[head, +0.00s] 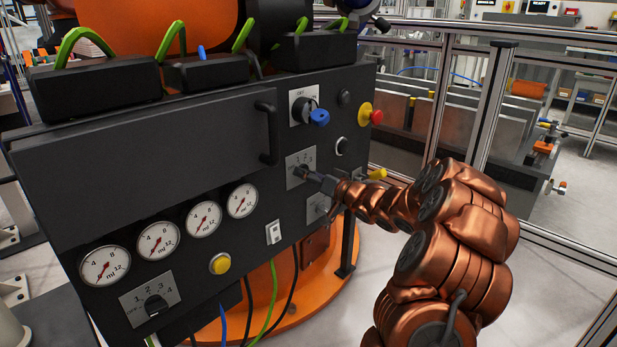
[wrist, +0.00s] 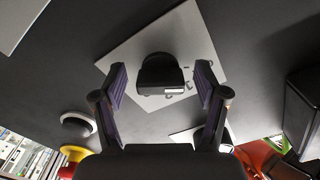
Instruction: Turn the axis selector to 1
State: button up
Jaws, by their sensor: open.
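A black selector knob (wrist: 162,72) sits on a light grey plate (wrist: 125,50) in the wrist view, with small marks at the plate's edge. The same plate (head: 294,160) shows in the head view on the dark panel front, with its knob largely hidden behind my gripper. My gripper (head: 312,174) points at this plate. In the wrist view the gripper (wrist: 161,88) is open, one finger on each side of the knob with a gap on both sides. I cannot read where the knob points.
A handle (head: 267,133) juts out at left. Several gauges (head: 204,218), a yellow button (head: 220,264) and another numbered selector (head: 155,303) lie lower left.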

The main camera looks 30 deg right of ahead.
jog(key=shift+c, duration=0.4)
jog(key=c, duration=1.1)
jog(key=shift+r+p, duration=0.25)
jog(key=shift+p, duration=0.65)
jog(key=shift+r+m+p, duration=0.1)
jog(key=shift+m+p, duration=0.2)
jog(key=shift+p, duration=0.25)
jog(key=m+p, duration=0.2)
jog(key=p, duration=0.6)
jog(key=shift+r+m, duration=0.15)
jog(key=shift+m, duration=0.15)
jog(key=m+p, duration=0.3)
jog(key=p, duration=0.5)
jog(key=m+p, duration=0.1)
jog(key=p, duration=0.2)
jog(key=shift+f, duration=0.2)
jog(key=shift+f+m+p, duration=0.1)
jog(key=shift+m+p, duration=0.25)
jog(key=shift+m, duration=0.05)
